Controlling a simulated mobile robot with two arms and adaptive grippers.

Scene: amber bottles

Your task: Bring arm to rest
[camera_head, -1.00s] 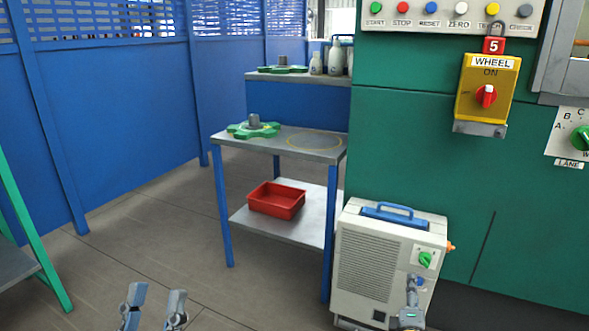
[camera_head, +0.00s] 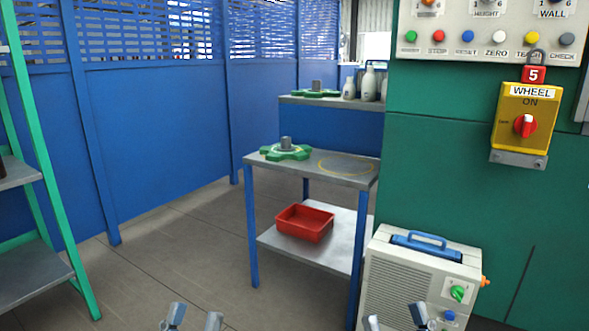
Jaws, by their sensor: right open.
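My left gripper (camera_head: 193,321) shows at the bottom edge, left of the middle. Its two fingertips stand apart with nothing between them. My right gripper (camera_head: 396,321) shows at the bottom edge in front of the white machine box (camera_head: 412,288). Its fingertips are wide apart and I see nothing held in them. Only the fingertips of both grippers show; the rest of both arms is below the picture.
A blue-legged table (camera_head: 325,172) bears a green star-shaped wheel (camera_head: 286,150); a red bin (camera_head: 304,222) sits on its lower shelf. A green-framed rack (camera_head: 36,275) stands left. A green cabinet (camera_head: 450,180) with a yellow switch (camera_head: 524,122) stands right. Floor between is clear.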

